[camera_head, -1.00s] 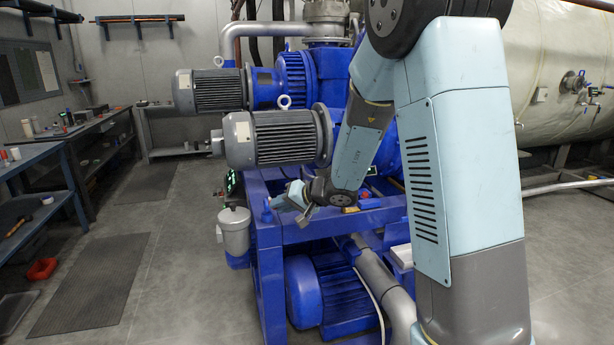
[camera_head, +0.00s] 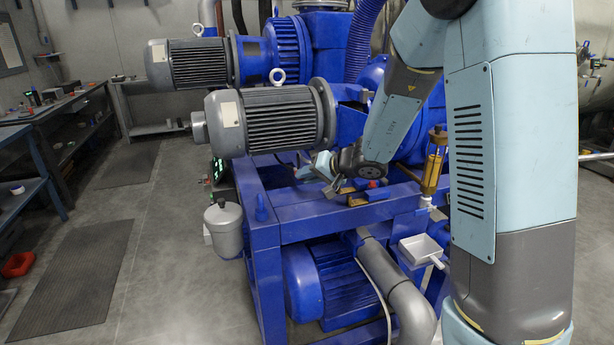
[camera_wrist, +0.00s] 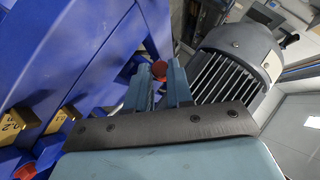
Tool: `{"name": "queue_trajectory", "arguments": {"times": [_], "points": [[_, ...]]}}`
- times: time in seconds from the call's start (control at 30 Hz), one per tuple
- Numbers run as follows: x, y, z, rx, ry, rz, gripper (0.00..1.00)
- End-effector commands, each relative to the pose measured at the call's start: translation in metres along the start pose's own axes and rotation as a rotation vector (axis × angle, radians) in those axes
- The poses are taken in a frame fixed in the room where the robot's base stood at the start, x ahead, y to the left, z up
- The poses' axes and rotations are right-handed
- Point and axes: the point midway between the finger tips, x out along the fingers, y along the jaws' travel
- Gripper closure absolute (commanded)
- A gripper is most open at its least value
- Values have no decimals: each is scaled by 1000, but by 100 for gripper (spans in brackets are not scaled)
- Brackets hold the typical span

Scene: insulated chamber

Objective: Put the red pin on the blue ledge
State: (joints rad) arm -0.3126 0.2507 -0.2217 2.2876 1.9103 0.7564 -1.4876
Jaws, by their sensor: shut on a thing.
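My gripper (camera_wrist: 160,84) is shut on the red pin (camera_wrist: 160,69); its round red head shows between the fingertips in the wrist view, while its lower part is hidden. In the head view my gripper (camera_head: 312,168) is small, above the blue machine frame, and the pin cannot be made out in it. The frame's flat blue top (camera_head: 300,204) forms a ledge below and in front of my gripper. The pin appears held above the blue surfaces; whether it touches any is unclear.
A second red knob (camera_head: 372,184) sits on the frame beside my arm. Brass blocks (camera_wrist: 62,119) stand on blue metal. A grey finned motor (camera_head: 275,120) is close behind my gripper. A grey canister (camera_head: 224,228) hangs at the frame's left.

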Motion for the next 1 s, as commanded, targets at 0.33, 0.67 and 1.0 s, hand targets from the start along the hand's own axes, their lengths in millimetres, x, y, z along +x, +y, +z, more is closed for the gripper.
{"name": "queue_trajectory", "arguments": {"times": [0.33,0.67,1.0], "points": [[7,7,6,0,-3,-1,100],[22,30,23,0,-4,0,100],[34,47,34,0,-2,0,100]]}}
